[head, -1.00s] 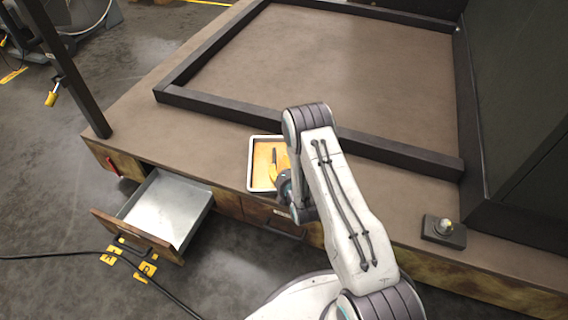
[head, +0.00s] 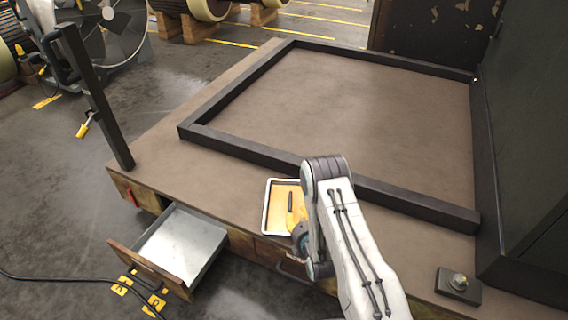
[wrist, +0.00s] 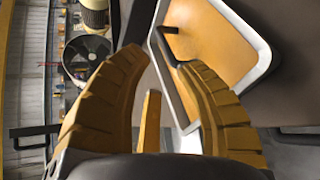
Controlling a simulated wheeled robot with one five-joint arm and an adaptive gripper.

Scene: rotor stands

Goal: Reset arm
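My arm reaches over the front of the workbench in the head view, bent at its elbow joint. My gripper (wrist: 163,62) is pointed toward an orange-lined tray with a white rim (wrist: 262,45). In the head view the gripper is mostly hidden behind my arm, with some yellow finger showing over the tray. A small dark item (head: 291,202) shows in the tray.
An open, empty metal drawer (head: 178,243) juts from the bench at left. A dark frame (head: 240,146) lies on the bench top (head: 150,150). A black post (head: 98,95) stands at the left corner. A small block with a bolt (head: 458,286) sits at right, near a dark cabinet (head: 530,130).

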